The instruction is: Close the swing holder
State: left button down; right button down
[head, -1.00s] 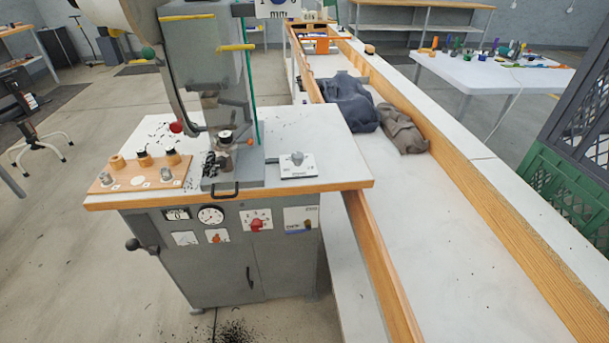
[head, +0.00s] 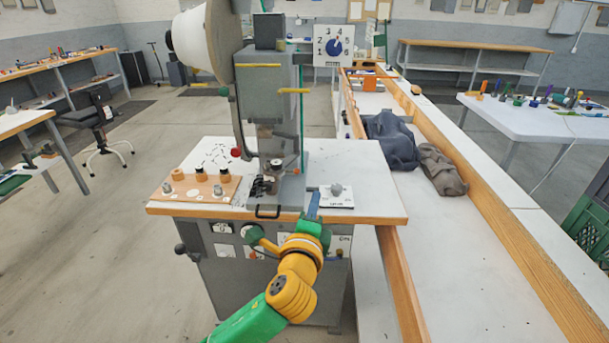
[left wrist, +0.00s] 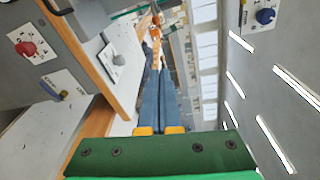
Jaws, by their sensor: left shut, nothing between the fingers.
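The eyelet press (head: 277,95) stands on a white-topped, wood-edged cabinet. At its foot, a grey base carries a dark, small-part assembly (head: 263,186) and a black loop handle (head: 267,212) at the front edge. I cannot tell for certain which part is the swing holder, or whether it is open. My left gripper (head: 314,203) is in front of the cabinet's front edge, right of the loop handle and apart from it. Its blue fingers point up and are shut and empty; they also show together in the left wrist view (left wrist: 158,98). My right gripper is out of view.
A wooden board (head: 195,189) with several round dies lies left of the press. A white plate with a grey knob (head: 336,193) lies right, close to my left gripper. A long wood-edged trough (head: 480,240) holding dark cloths (head: 392,142) runs along the right.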

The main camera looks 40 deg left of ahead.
aim_at(285, 163)
pick_arm(q)
jog(key=r+p+x, duration=0.1)
jog(key=x, duration=0.9)
jog(key=s+a+p, duration=0.2)
jog(key=s+a, duration=0.1)
jog(key=shift+f, duration=0.15)
jog(key=shift+w, duration=0.1)
